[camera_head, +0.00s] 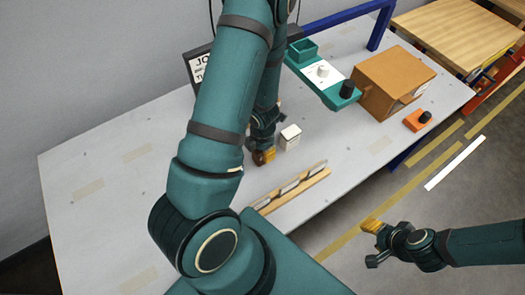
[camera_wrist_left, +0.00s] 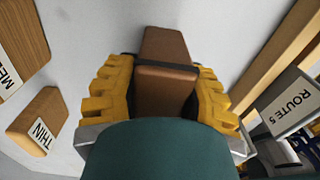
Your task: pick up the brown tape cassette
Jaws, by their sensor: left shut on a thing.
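The brown tape cassette (camera_wrist_left: 165,80) is a brown block in the left wrist view, between the two yellow fingers of my left gripper (camera_wrist_left: 165,95). The fingers press on its two sides, so the gripper is shut on it. In the head view my left gripper (camera_head: 264,156) is low over the grey table, mostly behind my own arm, and the cassette is hard to make out. I cannot tell whether it touches the table. My right gripper (camera_head: 372,227) is out over the floor at the right, away from the table; its finger gap is unclear.
A small white block (camera_head: 290,137) stands close right of my left gripper. A wooden rack (camera_head: 293,190) with cards lies in front. A teal device (camera_head: 325,80), a cardboard box (camera_head: 393,82) and an orange item (camera_head: 416,120) stand behind. A block labelled THIN (camera_wrist_left: 37,123) lies nearby.

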